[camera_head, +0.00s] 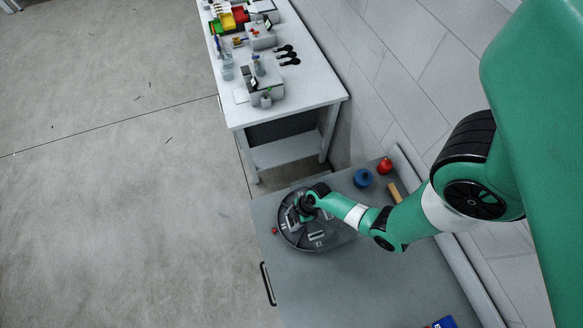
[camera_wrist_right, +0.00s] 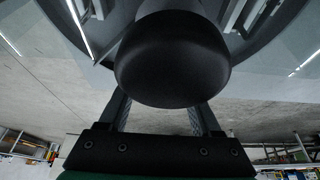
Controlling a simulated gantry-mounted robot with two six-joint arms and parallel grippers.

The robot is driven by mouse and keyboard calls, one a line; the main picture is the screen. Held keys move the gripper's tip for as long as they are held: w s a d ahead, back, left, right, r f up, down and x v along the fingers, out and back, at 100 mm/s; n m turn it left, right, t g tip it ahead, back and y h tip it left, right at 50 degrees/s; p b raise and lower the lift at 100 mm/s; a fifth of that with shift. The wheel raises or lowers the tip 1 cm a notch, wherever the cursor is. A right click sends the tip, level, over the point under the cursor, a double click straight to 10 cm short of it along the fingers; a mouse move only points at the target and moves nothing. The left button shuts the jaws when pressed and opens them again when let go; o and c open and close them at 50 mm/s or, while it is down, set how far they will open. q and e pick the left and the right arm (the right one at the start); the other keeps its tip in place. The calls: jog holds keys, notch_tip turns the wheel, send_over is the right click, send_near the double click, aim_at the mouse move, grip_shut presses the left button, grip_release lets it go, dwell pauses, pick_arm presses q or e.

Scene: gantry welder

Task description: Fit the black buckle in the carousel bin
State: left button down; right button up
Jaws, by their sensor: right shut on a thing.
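The carousel (camera_head: 333,241), a round dark grey tray with dividers and several pale metal pieces, lies on the grey bench. My right gripper (camera_head: 303,211) reaches down over its upper left part. In the right wrist view its fingers (camera_wrist_right: 163,112) are shut on a smooth, rounded black thing (camera_wrist_right: 172,62). I cannot tell whether this thing is the black buckle or a knob of the carousel. Carousel dividers show behind it. No other black buckle can be made out, and the arm hides part of the carousel. My left gripper is not in view.
A blue round item (camera_head: 363,178), a red one (camera_head: 385,166) and a tan block (camera_head: 393,192) stand near the wall. A small red piece (camera_head: 274,231) lies left of the carousel. The front of the grey bench (camera_head: 340,290) is mostly clear. A white table (camera_head: 310,95) stands beyond.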

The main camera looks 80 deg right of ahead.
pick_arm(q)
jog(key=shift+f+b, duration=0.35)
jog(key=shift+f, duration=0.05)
pick_arm(e)
jog(key=shift+f, duration=0.45)
jog(key=o, duration=1.4)
jog(key=shift+r, duration=0.1)
